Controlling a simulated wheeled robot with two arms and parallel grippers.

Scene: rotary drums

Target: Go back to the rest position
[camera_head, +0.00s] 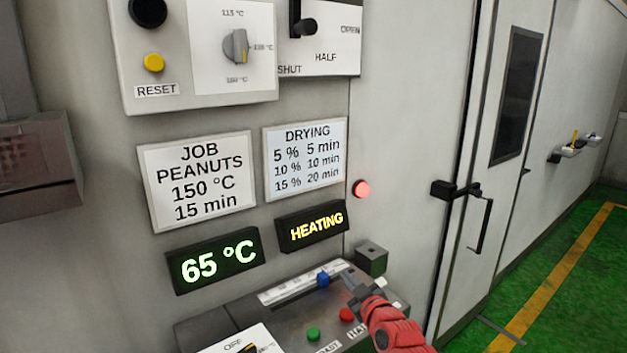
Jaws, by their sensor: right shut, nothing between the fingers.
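My right gripper (352,284) reaches in from the bottom on a red arm link. It is shut and empty, just above the sloped control panel (282,313). Its tip is close to a blue knob (323,279) on a scale strip; I cannot tell whether they touch. A red button (346,314) sits just below the gripper, and a green button (313,334) is to its left. The gripper and arm cover part of the panel's right side and its labels. My left gripper is not in view.
The wall above carries a temperature dial (236,46), a lever (304,26), a yellow reset button (153,62), a green 65 °C display (213,262) and a HEATING display (313,227). A red light (361,189) glows. A door handle (482,225) and open green floor (560,275) are right.

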